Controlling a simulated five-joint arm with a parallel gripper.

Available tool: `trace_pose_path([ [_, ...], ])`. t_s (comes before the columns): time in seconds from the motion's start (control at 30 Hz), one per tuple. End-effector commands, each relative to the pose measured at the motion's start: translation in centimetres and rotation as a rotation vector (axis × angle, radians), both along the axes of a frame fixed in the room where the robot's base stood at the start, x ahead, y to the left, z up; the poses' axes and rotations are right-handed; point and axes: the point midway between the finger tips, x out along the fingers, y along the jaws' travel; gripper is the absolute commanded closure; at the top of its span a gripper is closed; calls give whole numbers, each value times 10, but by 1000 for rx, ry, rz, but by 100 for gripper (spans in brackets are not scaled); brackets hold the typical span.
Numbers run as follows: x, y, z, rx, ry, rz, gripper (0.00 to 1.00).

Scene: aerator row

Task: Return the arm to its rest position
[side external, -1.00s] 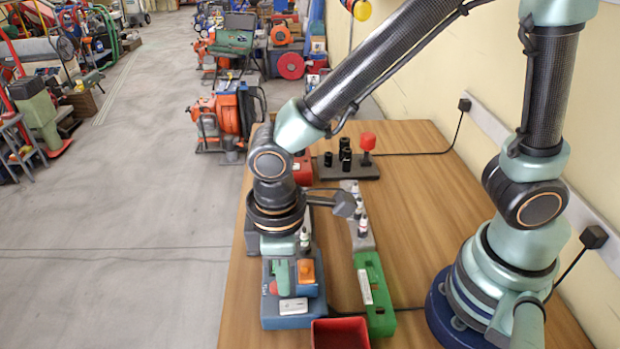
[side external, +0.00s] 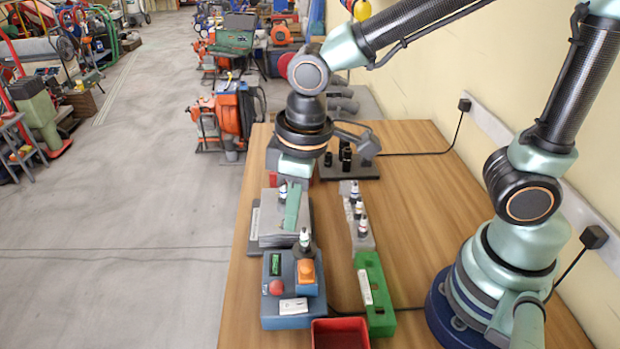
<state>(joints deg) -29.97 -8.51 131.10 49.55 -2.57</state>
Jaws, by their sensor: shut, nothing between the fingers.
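My gripper (side external: 291,222) points down above the grey rack (side external: 268,240) on the left side of the table. Its green fingers are shut and hold nothing. A small white bottle with a dark cap shows just left of the fingers. My arm reaches in from the upper right, with the wrist raised over the table's left side.
A blue box (side external: 283,322) with red and orange buttons stands in front, a small bottle (side external: 304,240) behind its orange button. Nearby are a green block (side external: 378,290), a red bin (side external: 340,324), a grey bottle rack (side external: 361,243) and a dark tray (side external: 365,171). The table's right middle is clear.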

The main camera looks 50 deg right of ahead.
Motion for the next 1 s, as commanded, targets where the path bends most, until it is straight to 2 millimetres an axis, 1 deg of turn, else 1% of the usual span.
trace_pose_path([
  [0.03, 8, -21, 14, 24, -43, -74, 100],
  [0.1, 14, -47, 29, 48, -93, -162, 100],
  [0.17, 16, -68, 41, 64, -137, -237, 100],
  [0.2, 17, -82, 48, 74, -165, -284, 100],
  [0.3, 15, -114, 63, 90, -232, -393, 100],
  [0.43, 10, -143, 75, 102, -299, -495, 100],
  [0.5, 8, -153, 79, 105, -323, -531, 100],
  [0.6, 6, -160, 82, 106, -341, -557, 100],
  [1.0, 6, -161, 82, 106, -343, -561, 100],
])
